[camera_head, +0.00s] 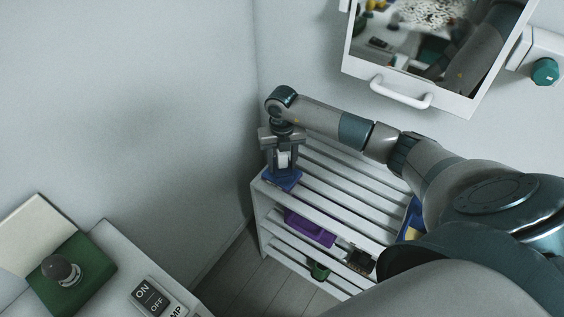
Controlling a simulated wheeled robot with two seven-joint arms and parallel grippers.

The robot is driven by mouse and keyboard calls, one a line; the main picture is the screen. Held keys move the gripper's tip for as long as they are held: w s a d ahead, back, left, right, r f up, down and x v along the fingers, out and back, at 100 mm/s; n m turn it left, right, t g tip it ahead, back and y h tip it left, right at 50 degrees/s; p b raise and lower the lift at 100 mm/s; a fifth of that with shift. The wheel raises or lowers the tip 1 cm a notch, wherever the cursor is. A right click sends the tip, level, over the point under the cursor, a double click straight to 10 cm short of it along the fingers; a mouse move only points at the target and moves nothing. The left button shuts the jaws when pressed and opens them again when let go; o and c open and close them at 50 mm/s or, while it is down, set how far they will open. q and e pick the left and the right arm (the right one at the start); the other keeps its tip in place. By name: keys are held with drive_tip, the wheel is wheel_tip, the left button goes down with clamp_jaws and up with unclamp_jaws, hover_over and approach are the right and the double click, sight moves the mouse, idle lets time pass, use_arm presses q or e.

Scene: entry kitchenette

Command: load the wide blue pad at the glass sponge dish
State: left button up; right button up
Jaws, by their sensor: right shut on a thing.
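My right gripper (284,158) points down at the left end of the white slatted rack. It is shut on a pale upright piece that rises from the wide blue pad (283,181). The pad is flat and dark blue, right under the fingers at the rack's top left corner. I cannot tell whether it rests on the slats or hangs just above them. I cannot make out the glass sponge dish. My left gripper is not in view.
The white slatted rack (345,185) stands against the wall. Lower down are a purple tray (310,227), a dark item (360,261) and a green item (319,271). A blue-and-yellow item (410,222) is partly behind my arm. A mirrored cabinet (415,97) hangs above.

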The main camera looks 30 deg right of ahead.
drive_tip(key=shift+s+f+b, duration=0.1)
drive_tip(key=shift+f+b, duration=0.25)
drive_tip(key=shift+f, duration=0.2)
idle(1.6)
drive_tip(key=shift+r+p, duration=2.4)
drive_tip(key=shift+r, duration=1.15)
drive_tip(key=shift+d+r, duration=0.15)
drive_tip(key=shift+f, duration=0.2)
